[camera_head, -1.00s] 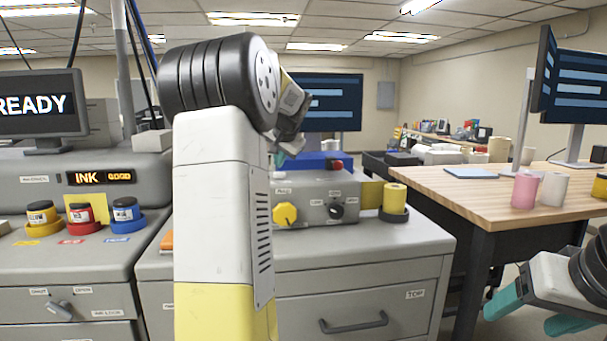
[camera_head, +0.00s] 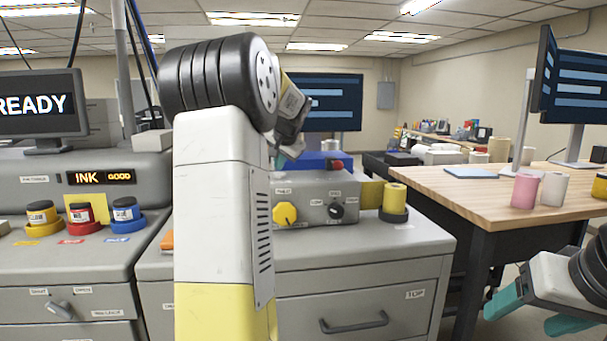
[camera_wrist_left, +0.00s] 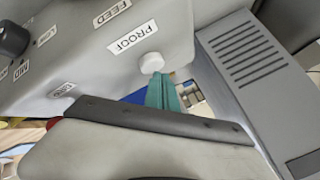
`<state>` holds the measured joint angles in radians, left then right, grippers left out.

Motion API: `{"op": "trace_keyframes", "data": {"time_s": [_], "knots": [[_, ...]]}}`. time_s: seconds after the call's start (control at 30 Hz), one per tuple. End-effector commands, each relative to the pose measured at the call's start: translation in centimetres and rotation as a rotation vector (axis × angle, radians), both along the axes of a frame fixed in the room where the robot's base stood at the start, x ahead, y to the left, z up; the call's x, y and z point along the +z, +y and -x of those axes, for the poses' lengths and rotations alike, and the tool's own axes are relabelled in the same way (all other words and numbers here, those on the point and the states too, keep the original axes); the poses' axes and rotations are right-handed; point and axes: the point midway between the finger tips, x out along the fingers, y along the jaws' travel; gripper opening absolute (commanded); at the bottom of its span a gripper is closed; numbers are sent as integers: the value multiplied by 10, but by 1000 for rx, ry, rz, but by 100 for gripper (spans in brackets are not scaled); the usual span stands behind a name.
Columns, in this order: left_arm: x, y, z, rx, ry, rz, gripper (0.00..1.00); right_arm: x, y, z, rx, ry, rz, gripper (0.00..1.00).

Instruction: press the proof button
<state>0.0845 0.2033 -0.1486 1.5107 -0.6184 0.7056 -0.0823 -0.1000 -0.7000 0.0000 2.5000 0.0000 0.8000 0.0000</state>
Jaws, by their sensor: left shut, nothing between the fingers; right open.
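The proof button is a small white round knob (camera_wrist_left: 151,62) below the PROOF label on a grey panel in the left wrist view. My left gripper (camera_wrist_left: 164,88) has its teal fingers closed together and empty. Their tips show right beside the button's lower edge; I cannot tell whether they touch it. In the head view my left arm covers that part of the grey control box (camera_head: 318,208), and the button and left fingertips are not clear there. My right gripper (camera_head: 534,313) is open and empty at the lower right, away from the box.
The box carries a yellow knob (camera_head: 285,214) and a black knob (camera_head: 336,211). A yellow roll (camera_head: 395,197) stands right of it on the grey cabinet. A wooden table (camera_head: 450,187) holds pink and white rolls. Ink pots stand at left. A vented grey housing (camera_wrist_left: 245,55) is beside the panel.

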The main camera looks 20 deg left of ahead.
Motion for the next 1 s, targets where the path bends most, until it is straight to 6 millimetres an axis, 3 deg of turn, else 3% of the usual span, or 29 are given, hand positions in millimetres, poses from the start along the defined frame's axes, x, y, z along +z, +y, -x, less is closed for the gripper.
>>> {"op": "trace_keyframes", "data": {"time_s": [1.0], "knots": [[-12,0,0,1,2,1,0,0,0,0,0,0,0,69]]}}
